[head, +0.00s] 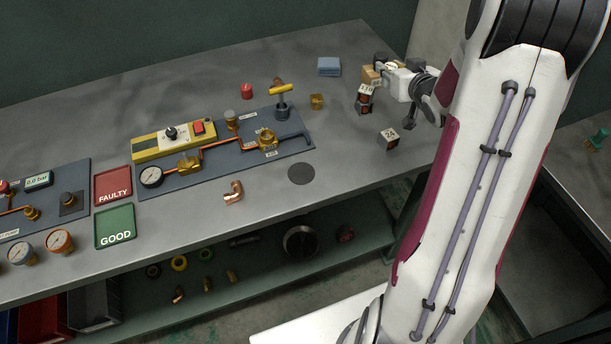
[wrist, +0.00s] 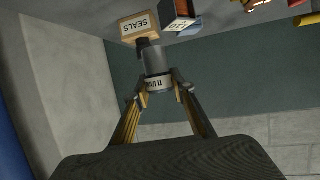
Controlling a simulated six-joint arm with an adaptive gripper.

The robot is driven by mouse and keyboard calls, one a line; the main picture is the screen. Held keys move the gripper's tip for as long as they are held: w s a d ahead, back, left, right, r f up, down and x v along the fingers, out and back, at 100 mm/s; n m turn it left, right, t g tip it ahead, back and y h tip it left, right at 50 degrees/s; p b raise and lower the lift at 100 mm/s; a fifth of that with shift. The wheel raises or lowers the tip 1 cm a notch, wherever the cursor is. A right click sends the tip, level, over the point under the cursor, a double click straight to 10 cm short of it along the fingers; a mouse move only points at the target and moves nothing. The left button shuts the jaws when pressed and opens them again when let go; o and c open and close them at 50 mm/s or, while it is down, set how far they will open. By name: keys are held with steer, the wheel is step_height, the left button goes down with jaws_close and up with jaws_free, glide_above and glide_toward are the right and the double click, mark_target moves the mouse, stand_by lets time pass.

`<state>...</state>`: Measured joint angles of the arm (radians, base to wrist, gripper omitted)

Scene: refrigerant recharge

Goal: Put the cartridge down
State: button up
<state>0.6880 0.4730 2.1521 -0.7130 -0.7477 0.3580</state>
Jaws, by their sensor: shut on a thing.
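The cartridge, a grey cylinder (wrist: 155,62) with a pale printed label band and a dark end, is between my gripper's fingertips (wrist: 162,86) in the wrist view. My gripper is shut on it. In the head view my gripper (head: 398,82) is over the far right part of the bench, beside the small boxes. The cartridge is mostly hidden or too small to make out there. The wrist picture looks upside down, with the bench at the top. I cannot tell whether the cartridge touches the bench.
The wooden SEALS box (wrist: 138,26) is close beyond the cartridge's dark end. A dark round disc (head: 301,174) lies on clear bench (head: 340,150).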

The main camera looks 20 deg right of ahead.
steer(key=s+a+n+g+y, duration=0.1)
steer(key=s+a+n+y, duration=0.1)
steer(key=a+n+y, duration=1.05)
steer(key=s+a+n+g+y, duration=0.1)
steer(key=s+a+g, duration=0.1)
steer(key=s+a, duration=0.3)
steer(key=s+a+n+g+y, duration=0.1)
steer(key=s+a+g, duration=0.2)
steer(key=a, duration=0.7)
steer(key=s, duration=0.2)
steer(key=shift+s+f+g, duration=0.25)
steer(key=shift+s+g, duration=0.05)
steer(key=shift+a, duration=0.1)
steer(key=shift+f, duration=2.95)
steer(key=shift+f, duration=2.05)
steer(key=shift+f, duration=0.15)
